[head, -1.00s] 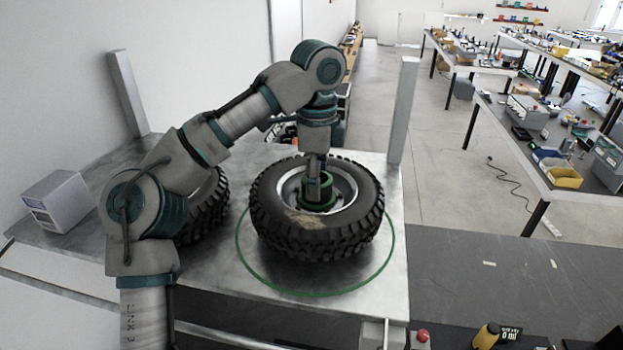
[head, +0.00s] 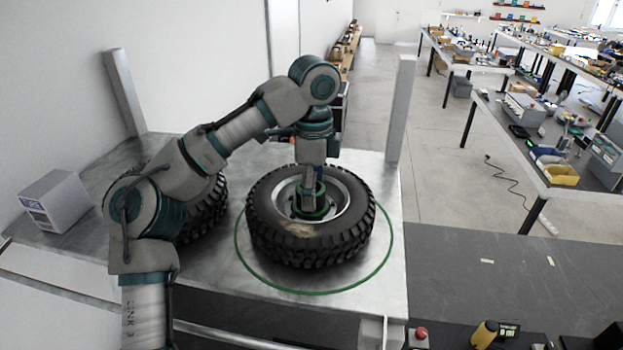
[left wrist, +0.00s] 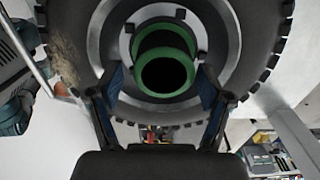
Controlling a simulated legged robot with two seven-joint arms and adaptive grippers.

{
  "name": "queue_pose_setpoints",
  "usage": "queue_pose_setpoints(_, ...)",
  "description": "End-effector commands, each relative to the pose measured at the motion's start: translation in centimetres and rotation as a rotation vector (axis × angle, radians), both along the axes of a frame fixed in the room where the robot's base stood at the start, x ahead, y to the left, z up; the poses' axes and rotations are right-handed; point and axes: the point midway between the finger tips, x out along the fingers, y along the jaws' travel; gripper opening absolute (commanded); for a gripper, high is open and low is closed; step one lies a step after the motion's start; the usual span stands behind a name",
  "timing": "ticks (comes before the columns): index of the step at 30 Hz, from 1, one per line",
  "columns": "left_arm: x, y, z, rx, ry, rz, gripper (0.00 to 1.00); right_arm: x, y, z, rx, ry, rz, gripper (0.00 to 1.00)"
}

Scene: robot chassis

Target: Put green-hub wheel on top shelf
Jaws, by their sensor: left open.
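The green-hub wheel (head: 270,235) is a black knobby tyre with a grey rim and a green hub (head: 318,212). It lies flat over the green ring (head: 240,262) marked on the grey metal top shelf (head: 395,225), and appears to rest there. My left gripper (head: 312,205) points down into the wheel's middle at the hub. In the left wrist view, the hub (left wrist: 165,62) lies between the two spread fingers of my left gripper (left wrist: 162,82). Whether the fingers touch it is unclear. My right gripper is not in view.
A second black wheel (head: 207,218) is partly hidden behind my left arm. A grey-white box (head: 57,202) stands at the shelf's left. Upright posts (head: 402,110) rise at the shelf's corners. A dark surface (head: 500,275) lies to the right, with workbenches beyond.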

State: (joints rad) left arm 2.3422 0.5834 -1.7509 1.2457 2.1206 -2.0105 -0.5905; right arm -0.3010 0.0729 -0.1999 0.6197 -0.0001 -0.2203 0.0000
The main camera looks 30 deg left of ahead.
Motion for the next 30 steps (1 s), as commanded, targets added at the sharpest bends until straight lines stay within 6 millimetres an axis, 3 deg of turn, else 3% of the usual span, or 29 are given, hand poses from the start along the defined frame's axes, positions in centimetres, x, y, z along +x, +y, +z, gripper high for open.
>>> queue_pose_setpoints(10,-0.1,0.0,5.3,0.002,-0.008,0.004,0.79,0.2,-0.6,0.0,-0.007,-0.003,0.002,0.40)
queue_pose_setpoints(19,0.0,0.1,7.1,-0.001,-0.004,0.001,0.79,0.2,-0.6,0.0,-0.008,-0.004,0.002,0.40)
queue_pose_setpoints(30,-0.1,0.1,7.3,-0.002,-0.005,0.001,0.79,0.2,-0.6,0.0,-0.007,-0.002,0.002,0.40)
